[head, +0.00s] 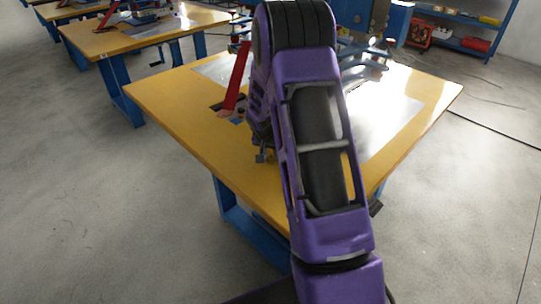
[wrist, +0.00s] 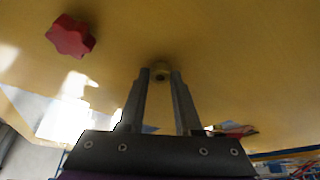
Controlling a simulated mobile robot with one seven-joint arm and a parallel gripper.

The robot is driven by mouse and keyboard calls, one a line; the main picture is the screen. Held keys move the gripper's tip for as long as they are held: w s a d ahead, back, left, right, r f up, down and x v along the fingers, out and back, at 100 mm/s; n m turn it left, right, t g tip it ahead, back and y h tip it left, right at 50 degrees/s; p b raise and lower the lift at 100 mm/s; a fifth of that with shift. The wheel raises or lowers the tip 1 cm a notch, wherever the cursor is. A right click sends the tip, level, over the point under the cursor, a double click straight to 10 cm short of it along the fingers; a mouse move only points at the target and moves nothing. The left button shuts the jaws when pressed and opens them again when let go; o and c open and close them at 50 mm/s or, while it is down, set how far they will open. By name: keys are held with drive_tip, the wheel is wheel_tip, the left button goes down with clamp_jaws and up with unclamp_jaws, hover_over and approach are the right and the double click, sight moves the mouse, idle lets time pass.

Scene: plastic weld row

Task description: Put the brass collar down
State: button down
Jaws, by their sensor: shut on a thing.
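My gripper (wrist: 161,74) shows in the wrist view with its two grey fingers reaching toward the yellow table top (wrist: 215,45). In the head view my purple arm hides the collar and most of the gripper over the yellow table (head: 170,97).
A red star-shaped knob (wrist: 70,36) lies on the table at upper left in the wrist view. In the head view, a red lever (head: 237,80) stands left of my arm, and a shiny grey plate (head: 392,125) lies to the right. The table's front-left area is bare.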

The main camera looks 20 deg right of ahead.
drive_tip(key=shift+f, duration=0.1)
drive_tip(key=shift+f+b, duration=0.15)
drive_tip(key=shift+b, duration=0.15)
drive_tip(key=c, duration=0.6)
unclamp_jaws()
drive_tip(key=shift+r, duration=0.2)
drive_tip(key=shift+r+p, duration=0.25)
drive_tip(key=shift+p, duration=0.15)
drive_tip(key=p+v, duration=0.1)
drive_tip(key=v, duration=1)
drive_tip(key=shift+r, duration=0.3)
drive_tip(key=shift+a, duration=0.15)
